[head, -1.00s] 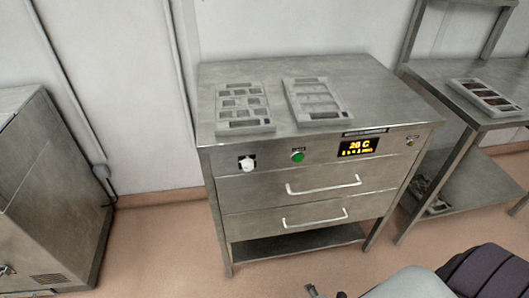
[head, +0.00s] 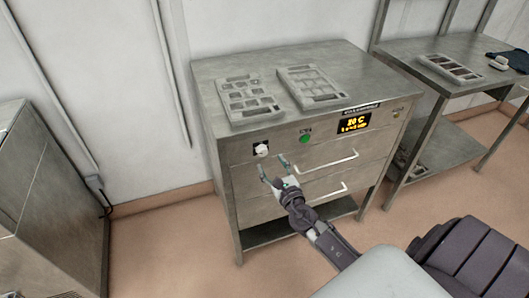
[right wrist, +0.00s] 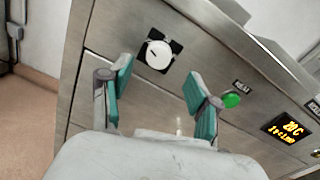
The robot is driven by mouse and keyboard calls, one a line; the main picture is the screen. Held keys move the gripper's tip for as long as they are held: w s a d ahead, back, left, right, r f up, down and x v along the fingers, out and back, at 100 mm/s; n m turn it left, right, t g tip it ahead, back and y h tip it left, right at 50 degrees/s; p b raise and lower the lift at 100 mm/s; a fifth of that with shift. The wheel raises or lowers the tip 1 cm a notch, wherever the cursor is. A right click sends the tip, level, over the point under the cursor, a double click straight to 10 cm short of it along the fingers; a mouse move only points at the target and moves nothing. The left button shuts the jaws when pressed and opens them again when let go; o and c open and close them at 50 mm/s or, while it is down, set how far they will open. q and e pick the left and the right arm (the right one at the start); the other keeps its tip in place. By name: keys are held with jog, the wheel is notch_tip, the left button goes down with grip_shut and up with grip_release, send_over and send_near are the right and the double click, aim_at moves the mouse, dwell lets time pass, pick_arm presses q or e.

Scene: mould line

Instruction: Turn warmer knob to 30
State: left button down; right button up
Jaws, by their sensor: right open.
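The warmer is a steel cabinet (head: 240,190) with two drawers and a front control panel. Its white round knob (head: 262,150) sits on a black square plate at the panel's left; it also shows in the right wrist view (right wrist: 158,55) with a dark pointer mark. The display (head: 354,122) shows yellow digits and a C; the exact digits are hard to read. My right gripper (head: 274,166) is open and empty, just below and in front of the knob. In the right wrist view its teal-padded fingers (right wrist: 158,80) are spread, with the knob between and beyond them, apart from it.
A green button (head: 305,139) is right of the knob. Drawer handles (head: 327,162) stick out below. Two grey moulds (head: 248,99) (head: 309,86) lie on the warmer top. A side table (head: 420,50) with a filled mould (head: 450,68) stands right. Floor in front is free.

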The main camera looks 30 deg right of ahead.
aim_at(264, 153)
jog(key=w, duration=0.4)
jog(key=w+d, duration=0.1)
jog(key=w, duration=0.1)
jog(key=shift+c, duration=0.4)
jog(key=c, duration=1.1)
